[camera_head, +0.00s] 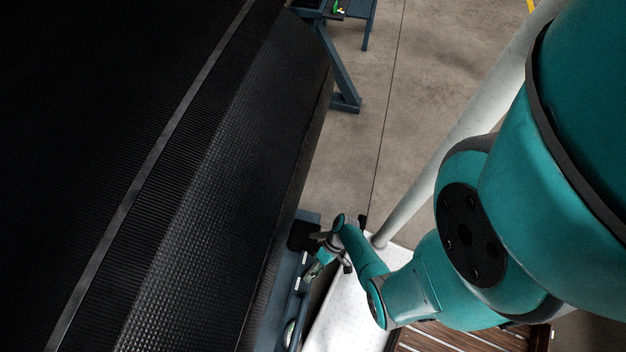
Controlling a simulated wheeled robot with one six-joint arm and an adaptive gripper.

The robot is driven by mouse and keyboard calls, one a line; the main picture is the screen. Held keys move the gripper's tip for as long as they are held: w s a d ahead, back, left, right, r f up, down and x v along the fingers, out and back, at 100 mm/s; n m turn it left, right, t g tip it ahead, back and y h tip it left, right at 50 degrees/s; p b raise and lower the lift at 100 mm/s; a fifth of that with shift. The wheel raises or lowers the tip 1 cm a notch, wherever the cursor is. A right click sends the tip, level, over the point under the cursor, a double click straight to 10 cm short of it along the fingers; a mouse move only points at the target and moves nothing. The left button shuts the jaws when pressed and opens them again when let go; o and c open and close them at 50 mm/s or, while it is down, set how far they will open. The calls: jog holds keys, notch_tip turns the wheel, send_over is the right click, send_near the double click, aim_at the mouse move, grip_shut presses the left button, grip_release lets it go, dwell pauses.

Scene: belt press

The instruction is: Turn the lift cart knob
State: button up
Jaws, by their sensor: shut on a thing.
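My gripper (322,258) is small in the head view, low and right of centre, at the end of my teal arm. It reaches left to the side of the blue lift cart frame (272,318), beside a dark block. It is shut on a small part there, which I take to be the lift cart knob. The knob itself is mostly hidden by the fingers and the wrist, and its turn angle cannot be made out.
A large black ribbed belt roll (215,165) fills the left side, close to my gripper. A white surface (345,318) lies below the wrist, with wooden slats (465,340) at the bottom. A blue stand (342,75) is at the top. Bare concrete floor (365,150) lies between.

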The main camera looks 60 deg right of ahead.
jog(key=shift+r, duration=0.1)
jog(key=o, duration=1.1)
jog(key=v, duration=0.7)
jog(key=shift+d, duration=0.15)
jog(key=shift+r, duration=0.1)
